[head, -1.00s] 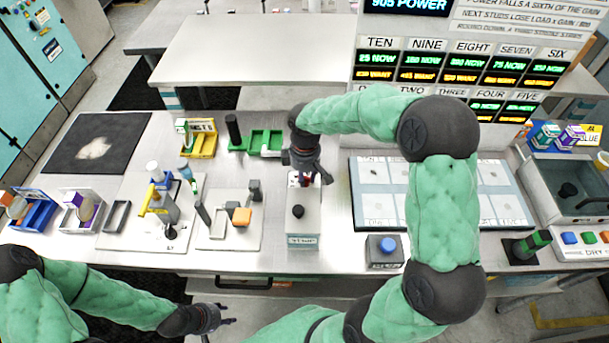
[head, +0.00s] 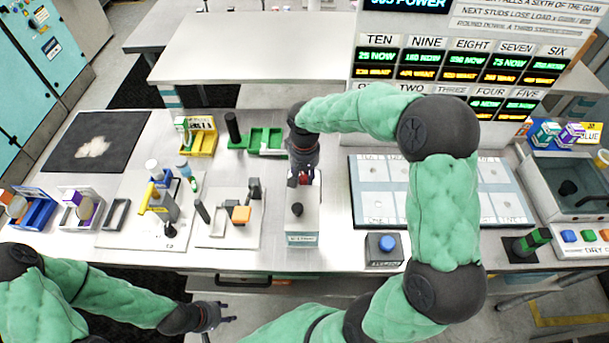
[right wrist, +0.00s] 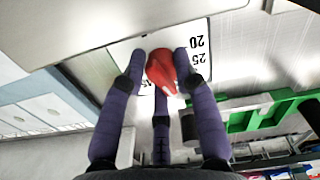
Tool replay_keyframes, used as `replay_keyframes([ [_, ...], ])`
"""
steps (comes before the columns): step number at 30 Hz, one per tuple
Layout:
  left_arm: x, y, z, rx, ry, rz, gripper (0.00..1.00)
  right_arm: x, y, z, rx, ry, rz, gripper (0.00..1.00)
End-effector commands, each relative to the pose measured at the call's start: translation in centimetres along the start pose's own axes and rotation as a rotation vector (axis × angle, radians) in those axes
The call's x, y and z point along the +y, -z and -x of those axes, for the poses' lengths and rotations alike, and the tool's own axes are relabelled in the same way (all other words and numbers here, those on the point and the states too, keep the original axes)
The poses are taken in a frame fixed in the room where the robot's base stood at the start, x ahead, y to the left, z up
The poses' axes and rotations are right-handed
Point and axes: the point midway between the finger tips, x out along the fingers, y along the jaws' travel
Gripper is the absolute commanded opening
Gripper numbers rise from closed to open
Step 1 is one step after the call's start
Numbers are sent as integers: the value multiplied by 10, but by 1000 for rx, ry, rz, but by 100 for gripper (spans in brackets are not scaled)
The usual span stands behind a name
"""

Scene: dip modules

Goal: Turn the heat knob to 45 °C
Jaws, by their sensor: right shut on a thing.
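The heat knob (right wrist: 163,72) is red. It sits on a white dial plate (right wrist: 207,75) marked with 20, 25 and a partly hidden number. Its pointed end is toward the bottom of the right wrist view, and I cannot read its setting. My right gripper (right wrist: 161,68) has its dark fingers around the knob. In the head view my right gripper (head: 301,180) is over the far end of the white box (head: 303,226), hiding most of the dial. My left gripper (head: 226,312) is open and empty beyond the table's front edge.
A black knob (head: 297,209) stands on the near part of the white box. Green trays (head: 263,139) lie behind.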

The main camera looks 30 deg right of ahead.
Motion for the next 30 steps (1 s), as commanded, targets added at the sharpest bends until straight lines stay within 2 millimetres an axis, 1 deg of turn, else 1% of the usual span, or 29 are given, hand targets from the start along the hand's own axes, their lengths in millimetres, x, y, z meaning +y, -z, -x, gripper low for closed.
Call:
replay_keyframes([
  [1,0,0,-1,0,0,0,40,-1,-6,-5,-19,-2,-40,0],
  [21,-4,0,-10,0,0,0,40,-5,-6,-7,-20,-6,-671,0],
  [30,-5,0,-13,0,0,0,40,-6,-5,-7,-20,-8,-903,0],
])
